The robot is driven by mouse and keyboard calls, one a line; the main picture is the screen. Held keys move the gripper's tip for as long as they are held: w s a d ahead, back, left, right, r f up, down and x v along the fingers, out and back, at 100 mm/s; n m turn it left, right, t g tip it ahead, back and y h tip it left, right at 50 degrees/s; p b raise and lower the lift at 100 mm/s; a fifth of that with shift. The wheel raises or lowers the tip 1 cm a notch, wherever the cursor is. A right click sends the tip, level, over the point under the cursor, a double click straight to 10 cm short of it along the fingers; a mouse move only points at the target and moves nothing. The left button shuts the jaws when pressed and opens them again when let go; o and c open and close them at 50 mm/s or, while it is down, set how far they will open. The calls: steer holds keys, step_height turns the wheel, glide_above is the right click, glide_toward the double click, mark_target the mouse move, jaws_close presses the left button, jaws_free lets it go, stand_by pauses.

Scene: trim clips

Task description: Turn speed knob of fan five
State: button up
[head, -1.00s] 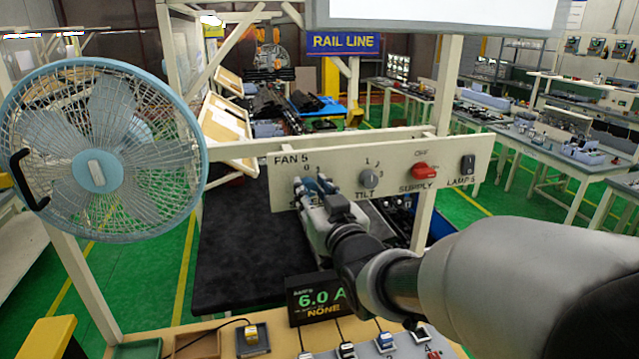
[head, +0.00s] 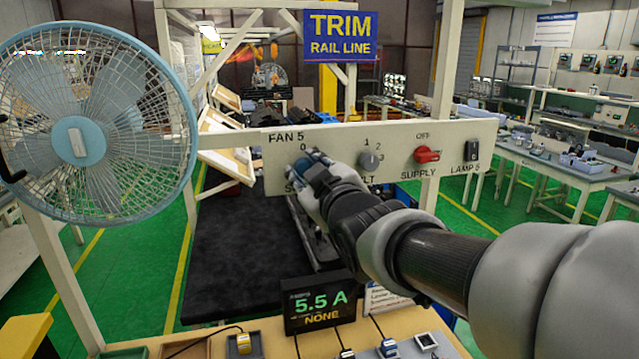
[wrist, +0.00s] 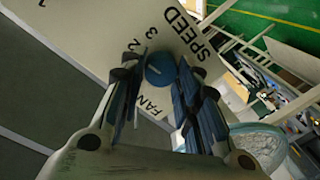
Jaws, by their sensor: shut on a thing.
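The white panel (head: 340,140) marked FAN 5 carries the speed knob, which my gripper hides in the head view. In the wrist view the round blue speed knob (wrist: 160,68) has a pale pointer line and sits between my fingers, with the SPEED label and numbers beside it. My gripper (head: 306,168) is at the panel's left part, shut on the knob; it also shows in the wrist view (wrist: 158,82). The light blue caged fan (head: 77,140) stands left of the panel.
To the right on the panel are the grey tilt knob (head: 369,160), the red supply switch (head: 428,155) and the lamp switch (head: 472,152). Below, a black display (head: 318,302) reads 5.5 A and NONE. A dark bench top (head: 225,275) lies behind the panel.

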steer(key=shift+n, duration=0.3)
steer(key=o, duration=1.1)
steer(key=shift+s, duration=0.1)
steer(key=v, duration=1.2)
